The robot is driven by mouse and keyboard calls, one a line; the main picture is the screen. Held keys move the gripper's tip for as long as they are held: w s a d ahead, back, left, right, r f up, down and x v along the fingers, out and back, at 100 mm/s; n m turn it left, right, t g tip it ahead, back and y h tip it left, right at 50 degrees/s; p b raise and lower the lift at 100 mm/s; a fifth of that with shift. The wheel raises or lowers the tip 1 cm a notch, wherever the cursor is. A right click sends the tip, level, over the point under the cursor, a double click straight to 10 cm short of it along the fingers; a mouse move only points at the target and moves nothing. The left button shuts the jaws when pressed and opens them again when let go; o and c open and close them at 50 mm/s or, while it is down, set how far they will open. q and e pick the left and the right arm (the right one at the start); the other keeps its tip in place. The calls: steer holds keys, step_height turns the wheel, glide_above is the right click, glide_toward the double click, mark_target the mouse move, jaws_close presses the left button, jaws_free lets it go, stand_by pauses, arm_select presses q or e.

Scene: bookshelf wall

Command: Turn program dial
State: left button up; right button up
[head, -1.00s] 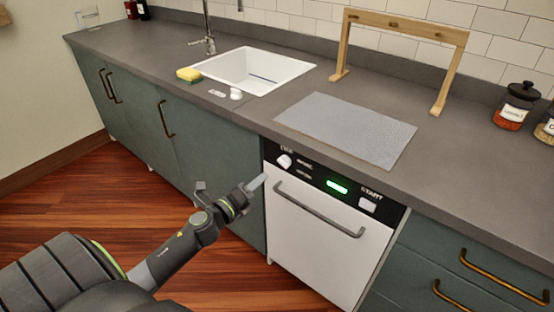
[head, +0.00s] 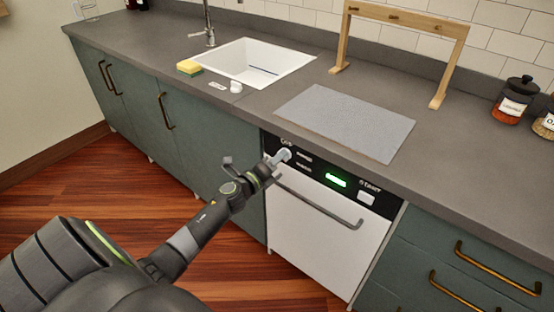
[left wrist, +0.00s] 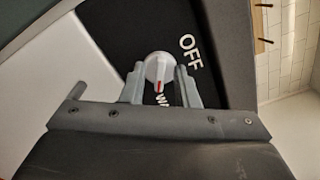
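The program dial (left wrist: 158,68) is a round white knob with a red mark, on the black control panel of the white dishwasher (head: 325,235). In the left wrist view the red mark faces the partly hidden lettering starting with "W", away from the word "OFF" (left wrist: 190,51). My left gripper (left wrist: 161,75) has one finger on each side of the dial, very close to it; I cannot tell whether they press on it. In the head view my left gripper (head: 279,158) reaches the panel's left end and partly covers the dial. My right gripper is not in view.
A green-lit display (head: 336,180) and a white start button (head: 366,198) sit right of the dial. The dishwasher handle (head: 318,200) runs below the panel. The grey countertop (head: 250,112) overhangs above, with a sink (head: 262,62) and a grey mat (head: 345,122).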

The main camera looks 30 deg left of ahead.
arm_select(q)
jaws_close()
steer(key=shift+n, duration=0.3)
steer(key=n+p, duration=0.8)
steer(key=n, duration=0.9)
steer(key=shift+f, duration=0.2)
steer(key=n+p, duration=0.1)
steer(key=n, duration=0.2)
steer(key=shift+d, duration=0.1)
steer(key=shift+f+n+p, duration=0.15)
steer(key=shift+n+p, duration=0.35)
steer(key=shift+n, duration=1.1)
